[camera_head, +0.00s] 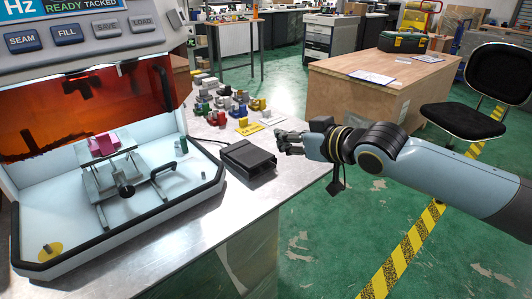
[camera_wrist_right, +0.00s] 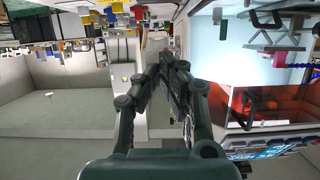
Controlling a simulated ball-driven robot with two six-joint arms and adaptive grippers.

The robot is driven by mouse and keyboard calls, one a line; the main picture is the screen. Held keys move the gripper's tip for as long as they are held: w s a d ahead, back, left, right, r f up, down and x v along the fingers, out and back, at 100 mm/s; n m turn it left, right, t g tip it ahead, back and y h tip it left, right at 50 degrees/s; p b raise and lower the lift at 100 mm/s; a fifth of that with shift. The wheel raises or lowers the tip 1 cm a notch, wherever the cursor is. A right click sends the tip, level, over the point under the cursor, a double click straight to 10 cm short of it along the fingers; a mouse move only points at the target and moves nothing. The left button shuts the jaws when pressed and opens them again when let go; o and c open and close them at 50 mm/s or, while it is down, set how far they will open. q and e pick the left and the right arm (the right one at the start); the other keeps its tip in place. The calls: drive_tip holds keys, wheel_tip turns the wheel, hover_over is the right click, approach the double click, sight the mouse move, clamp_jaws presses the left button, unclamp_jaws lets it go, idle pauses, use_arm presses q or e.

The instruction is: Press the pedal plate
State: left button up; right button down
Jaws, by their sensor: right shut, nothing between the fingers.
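The black pedal (camera_head: 248,157) lies on the metal table, right of the machine's open white tray, with a cable running from its back. Its plate faces up. My right gripper (camera_head: 281,143) comes in from the right, just right of the pedal and above the table's edge. It looks apart from the pedal, though the exact height gap is hard to tell. In the right wrist view the fingers (camera_wrist_right: 165,62) are together with nothing between them. I cannot make out the pedal in that view. My left gripper is not in view.
The welding machine's tray (camera_head: 206,199) with a black rim and a fixture with a pink part stands at left. A wooden crate (camera_head: 345,97) stands beyond. The table front (camera_head: 215,225) is clear.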

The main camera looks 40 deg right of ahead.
drive_tip(key=shift+r, duration=0.1)
drive_tip(key=b, duration=0.3)
hover_over(260, 159)
wheel_tip(260, 159, down, 4)
drive_tip(key=shift+w+r, duration=0.1)
drive_tip(key=shift+r, duration=0.15)
wheel_tip(260, 159, down, 3)
drive_tip(key=shift+r, duration=0.2)
drive_tip(key=shift+f+b, duration=0.35)
drive_tip(key=shift+f, duration=0.3)
drive_tip(key=shift+s, duration=0.2)
